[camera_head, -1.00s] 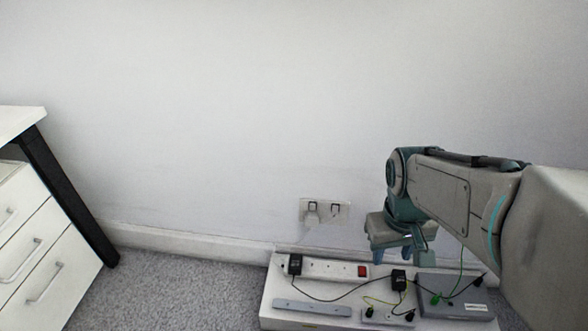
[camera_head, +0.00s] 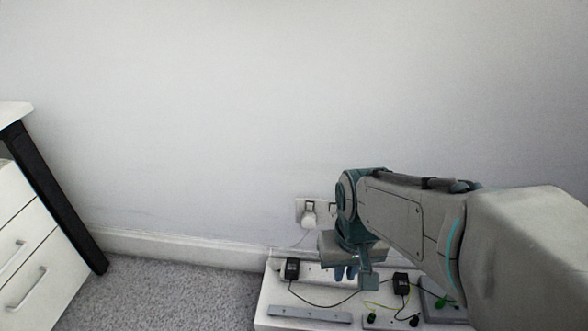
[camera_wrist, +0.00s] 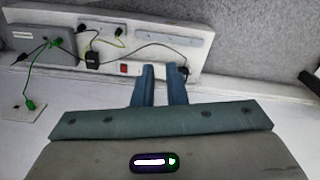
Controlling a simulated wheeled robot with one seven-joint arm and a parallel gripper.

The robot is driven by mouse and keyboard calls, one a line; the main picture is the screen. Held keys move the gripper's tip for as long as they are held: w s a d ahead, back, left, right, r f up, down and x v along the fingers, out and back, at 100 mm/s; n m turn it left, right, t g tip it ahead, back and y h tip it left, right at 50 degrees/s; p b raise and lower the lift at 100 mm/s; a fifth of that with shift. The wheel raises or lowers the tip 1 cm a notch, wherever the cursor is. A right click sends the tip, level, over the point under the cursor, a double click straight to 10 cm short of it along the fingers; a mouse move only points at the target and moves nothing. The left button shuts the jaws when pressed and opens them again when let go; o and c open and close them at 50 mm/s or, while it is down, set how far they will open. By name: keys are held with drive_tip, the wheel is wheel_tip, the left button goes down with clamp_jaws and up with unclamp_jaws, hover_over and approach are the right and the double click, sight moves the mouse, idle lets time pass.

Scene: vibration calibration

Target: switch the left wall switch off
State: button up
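The white double wall socket (camera_head: 299,209) is low on the wall, with a white plug (camera_head: 308,219) in its left half. The left wall switch (camera_head: 310,205) shows as a small dark-edged square above that plug; its on or off position is too small to tell. The right half is partly hidden by my arm. My gripper (camera_head: 345,273) is just right of and below the socket, fingers pointing down over the bench board. In the wrist view my gripper (camera_wrist: 163,68) has two blue fingers with a gap and nothing between them. I cannot make out the socket there.
A low white board (camera_head: 272,293) carries a power strip (camera_head: 310,272) with a red switch (camera_wrist: 124,69), black adapters (camera_head: 400,282), cables and a grey box (camera_wrist: 43,44). White drawers (camera_head: 25,250) stand at left. Carpet (camera_head: 170,295) between is clear.

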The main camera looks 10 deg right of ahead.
drive_tip(key=shift+a+f, duration=0.1)
clamp_jaws()
drive_tip(key=w+a+f+m+t+y+p, duration=0.1)
drive_tip(key=w+f+m+y+p, duration=0.25)
drive_tip(key=m, duration=0.55)
drive_tip(key=w+a+f+m+t+y+p, duration=0.1)
drive_tip(key=w+a+m+y+p, duration=0.15)
drive_tip(key=w+m+y, duration=0.4)
drive_tip(key=w+a+f+m+y+p, duration=0.15)
drive_tip(key=m+y+p, duration=0.35)
drive_tip(key=m, duration=0.7)
drive_tip(key=w+d+f+m+t+h+p, duration=0.1)
drive_tip(key=w+d+f+m+t+h, duration=0.1)
drive_tip(key=d+f+m+t, duration=0.3)
drive_tip(key=w+d+f+m+t+h+p, duration=0.1)
drive_tip(key=w+d+f+m+t+h, duration=0.2)
drive_tip(key=m, duration=1.1)
wheel_tip(320, 180, down, 3)
drive_tip(key=d+t, duration=0.2)
drive_tip(key=t, duration=0.3)
drive_tip(key=shift+r+t+h+p, duration=0.15)
drive_tip(key=shift+t+h+p, duration=0.15)
drive_tip(key=shift+p, duration=0.1)
drive_tip(key=shift+w, duration=0.1)
